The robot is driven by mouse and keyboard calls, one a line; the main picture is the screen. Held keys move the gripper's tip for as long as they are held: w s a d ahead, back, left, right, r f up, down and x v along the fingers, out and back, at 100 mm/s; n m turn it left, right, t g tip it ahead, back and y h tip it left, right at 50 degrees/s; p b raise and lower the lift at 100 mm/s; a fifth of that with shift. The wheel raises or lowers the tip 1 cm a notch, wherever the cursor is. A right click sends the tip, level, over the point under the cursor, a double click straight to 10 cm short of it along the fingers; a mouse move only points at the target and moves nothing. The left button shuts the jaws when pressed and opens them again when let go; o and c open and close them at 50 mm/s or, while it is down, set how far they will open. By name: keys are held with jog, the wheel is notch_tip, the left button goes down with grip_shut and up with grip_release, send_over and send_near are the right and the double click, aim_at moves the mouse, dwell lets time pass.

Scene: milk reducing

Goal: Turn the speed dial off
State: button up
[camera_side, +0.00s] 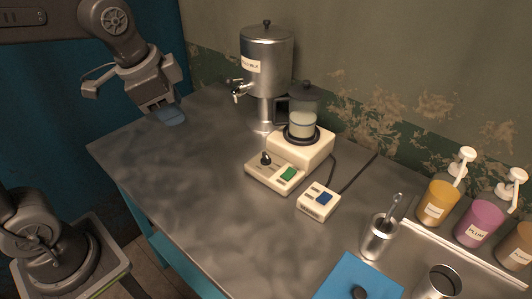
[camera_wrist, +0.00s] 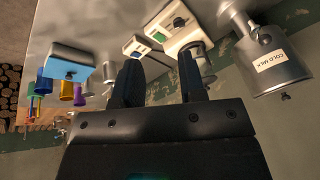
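The black speed dial (camera_side: 265,158) sits on the front panel of a cream hot-plate unit (camera_side: 313,144), left of a green switch (camera_side: 288,174). In the wrist view the dial (camera_wrist: 179,22) shows beyond the fingertips, beside the green switch (camera_wrist: 159,37). Its pointer setting is too small to read. A glass jug (camera_side: 302,122) with pale liquid stands on the unit. My gripper (camera_side: 170,117) hangs at the upper left of the table, well away from the dial. Its two dark fingers (camera_wrist: 160,72) are apart with nothing between them.
A steel COLD MILK urn (camera_side: 266,65) stands behind the unit. A small box with a blue switch (camera_side: 325,197) lies right of it, cabled. A steel cup (camera_side: 379,238), blue mat (camera_side: 340,275) and syrup pump bottles (camera_side: 437,203) are at right. The table's left half is clear.

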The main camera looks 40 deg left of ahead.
jog(key=w+d+f+m+g, duration=0.2)
jog(key=w+f+m, duration=0.1)
jog(key=w+m, duration=0.85)
jog(key=m+g, duration=0.2)
jog(key=m, duration=0.4)
send_near(266, 155)
notch_tip(266, 155, down, 9)
jog(key=shift+f, duration=0.1)
jog(key=shift+c, duration=0.3)
grip_shut()
